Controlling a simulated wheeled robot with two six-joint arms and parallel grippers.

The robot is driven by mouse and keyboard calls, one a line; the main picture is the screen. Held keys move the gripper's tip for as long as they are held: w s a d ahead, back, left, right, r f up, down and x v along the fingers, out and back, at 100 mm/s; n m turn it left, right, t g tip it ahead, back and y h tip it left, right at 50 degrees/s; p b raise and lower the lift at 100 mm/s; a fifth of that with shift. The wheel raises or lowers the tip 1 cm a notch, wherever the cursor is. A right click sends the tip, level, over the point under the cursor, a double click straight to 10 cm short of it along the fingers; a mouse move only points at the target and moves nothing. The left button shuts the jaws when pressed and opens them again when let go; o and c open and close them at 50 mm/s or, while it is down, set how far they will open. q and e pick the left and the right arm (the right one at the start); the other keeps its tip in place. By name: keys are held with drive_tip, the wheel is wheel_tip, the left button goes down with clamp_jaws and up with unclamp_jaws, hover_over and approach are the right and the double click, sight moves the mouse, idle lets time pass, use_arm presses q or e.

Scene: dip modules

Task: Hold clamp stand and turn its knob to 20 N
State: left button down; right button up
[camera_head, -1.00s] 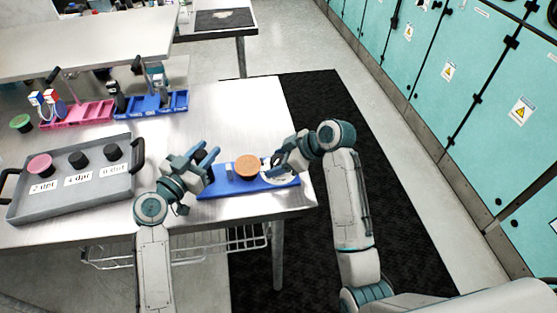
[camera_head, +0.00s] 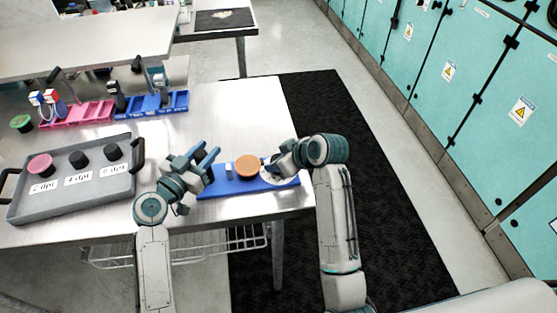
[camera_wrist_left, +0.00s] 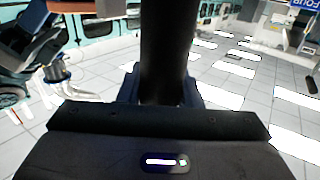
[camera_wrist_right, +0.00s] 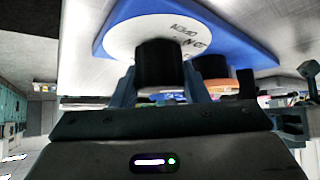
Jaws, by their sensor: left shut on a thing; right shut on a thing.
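The clamp stand's blue base (camera_head: 222,188) lies flat near the table's right front corner, with an orange round piece (camera_head: 247,167) on it. Its white dial (camera_wrist_right: 118,38), with partly hidden dark lettering, is at the base's right end. My right gripper (camera_head: 271,165) is shut on the black knob (camera_wrist_right: 160,62) in the middle of the dial. My left gripper (camera_head: 205,158) is shut on a black upright post (camera_wrist_left: 167,50) at the stand's left end. The dial's 20 N mark cannot be made out.
A grey tray (camera_head: 100,188) with labels and several round pieces stands left on the table. A pink rack (camera_head: 85,115) and a blue rack (camera_head: 150,110) stand behind it. The table (camera_head: 245,110) is clear behind the stand. Teal cabinets (camera_head: 450,70) line the right.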

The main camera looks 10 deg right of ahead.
idle(0.3)
drive_tip(key=o, duration=1)
drive_tip(key=v, duration=1.2)
drive_tip(key=shift+s+a, duration=0.1)
